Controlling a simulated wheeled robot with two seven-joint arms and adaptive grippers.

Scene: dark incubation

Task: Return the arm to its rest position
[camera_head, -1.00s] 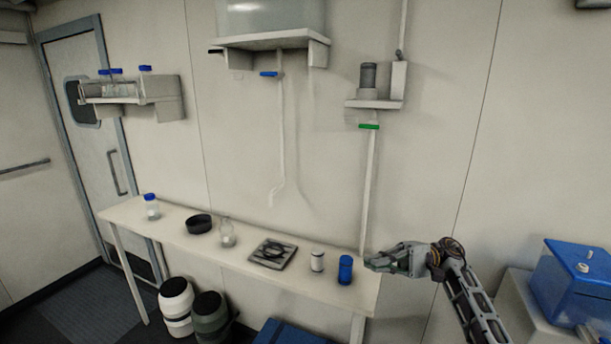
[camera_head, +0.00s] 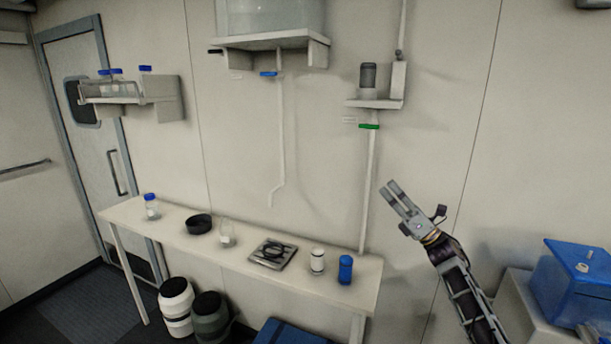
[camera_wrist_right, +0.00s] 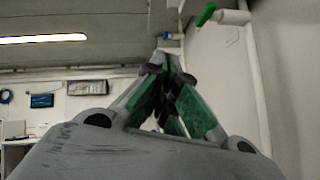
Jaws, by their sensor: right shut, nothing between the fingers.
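My right gripper (camera_head: 390,188) is raised in free air to the right of the bench, pointing up and to the left in the head view. Its fingers are together with nothing between them. In the right wrist view the fingers (camera_wrist_right: 168,62) with green pads meet at the tips. My left gripper is not in view.
The narrow bench (camera_head: 365,270) holds a blue cylinder (camera_head: 345,270), a white jar (camera_head: 317,262), a dark device (camera_head: 272,254), a clear bottle (camera_head: 226,234), a black dish (camera_head: 199,224) and a blue-capped bottle (camera_head: 151,208). A green-handled pipe (camera_head: 369,127) runs down the wall. A blue box (camera_head: 580,285) stands right.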

